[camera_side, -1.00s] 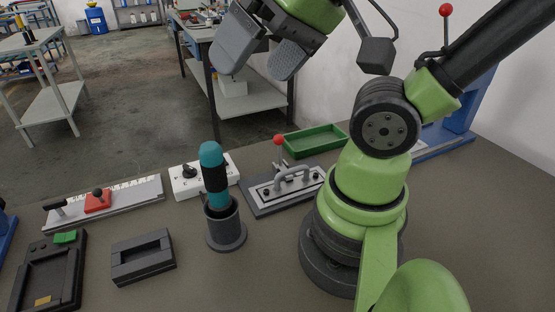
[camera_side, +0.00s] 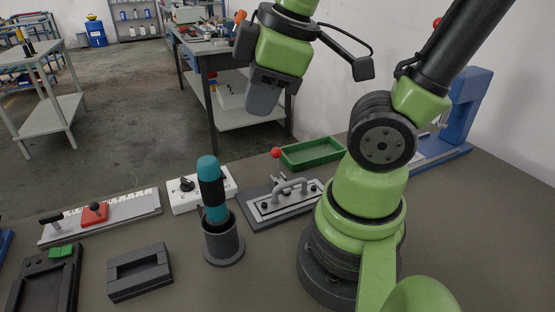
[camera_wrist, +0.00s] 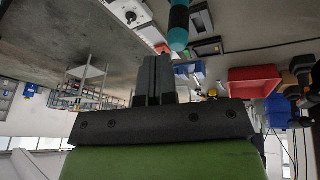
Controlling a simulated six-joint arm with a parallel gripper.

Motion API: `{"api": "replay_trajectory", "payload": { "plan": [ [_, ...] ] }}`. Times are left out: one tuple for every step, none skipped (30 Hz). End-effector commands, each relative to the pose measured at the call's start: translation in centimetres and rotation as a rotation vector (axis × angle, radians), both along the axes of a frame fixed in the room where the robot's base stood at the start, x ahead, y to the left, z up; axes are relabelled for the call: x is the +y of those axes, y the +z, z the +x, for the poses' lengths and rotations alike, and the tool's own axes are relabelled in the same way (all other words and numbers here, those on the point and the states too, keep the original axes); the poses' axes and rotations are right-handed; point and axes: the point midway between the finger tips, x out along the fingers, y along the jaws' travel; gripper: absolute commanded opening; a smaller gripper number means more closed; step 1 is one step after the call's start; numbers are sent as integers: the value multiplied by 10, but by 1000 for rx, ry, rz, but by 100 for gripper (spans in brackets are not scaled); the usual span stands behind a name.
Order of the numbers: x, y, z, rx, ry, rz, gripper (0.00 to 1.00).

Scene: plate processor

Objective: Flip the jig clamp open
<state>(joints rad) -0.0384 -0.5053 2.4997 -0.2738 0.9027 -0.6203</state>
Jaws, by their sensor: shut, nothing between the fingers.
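The jig clamp is a dark base plate (camera_side: 258,218) with a light metal top and a grey bar handle (camera_side: 290,188). Its lever stands upright, with a red ball knob (camera_side: 276,153) at the top. My gripper (camera_side: 262,108) is shut and empty in the side view. It points down, high above the bench and up and slightly left of the red knob in the picture. Its shut fingers also show in the wrist view (camera_wrist: 155,62). I cannot clearly make out the clamp in the wrist view.
A teal-and-black tool (camera_side: 211,185) stands in a dark cup (camera_side: 223,243) left of the clamp. A white box with a black knob (camera_side: 187,185) sits behind it. A green tray (camera_side: 312,153) lies behind the clamp. A blue stand (camera_side: 470,105) is at the right.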

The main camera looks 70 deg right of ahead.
Motion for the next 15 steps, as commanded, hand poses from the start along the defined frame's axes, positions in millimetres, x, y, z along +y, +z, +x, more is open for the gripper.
{"api": "replay_trajectory", "payload": {
  "plan": [
    [-5,-9,1,60,144,-91,0],
    [-8,-13,2,93,236,-144,0],
    [-12,-18,3,138,360,-212,0],
    [-15,-22,3,173,456,-259,0],
    [-18,-26,4,210,553,-305,0],
    [-22,-31,5,259,684,-361,0],
    [-25,-35,6,297,785,-400,0],
    [-28,-38,6,335,886,-436,0],
    [-32,-43,7,387,1022,-481,0],
    [-35,-47,8,426,1127,-511,0],
    [-37,-50,9,466,1232,-537,0],
    [-41,-55,10,519,1374,-569,0],
    [-43,-58,11,559,1483,-589,0],
    [-46,-61,12,599,1592,-605,0],
    [-49,-66,13,652,1739,-621,0]
  ]
}}
